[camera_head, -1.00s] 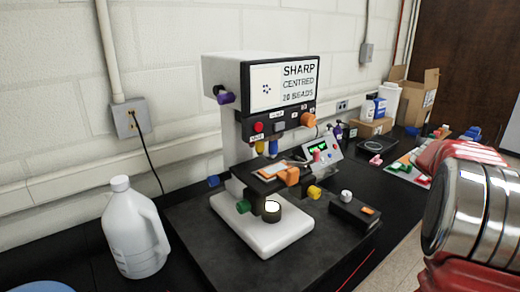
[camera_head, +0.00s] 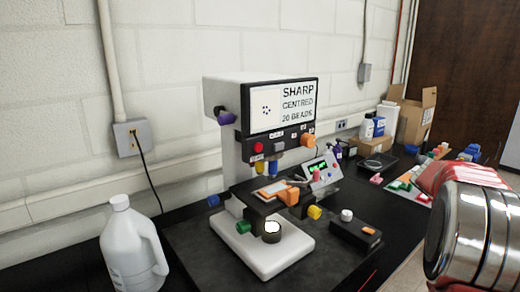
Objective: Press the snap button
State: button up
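A digital microscope (camera_head: 224,120) stands on the dark bench, with a white body and a black front panel. Its screen (camera_head: 283,104) reads "SHARP", "CENTRED" and "20 BEADS". My arm's red and metal link fills the right edge; my gripper is not in view.
A white jug (camera_head: 133,245) stands at the left front. A small black box (camera_head: 354,232) with a white knob and orange key lies right of the microscope base.

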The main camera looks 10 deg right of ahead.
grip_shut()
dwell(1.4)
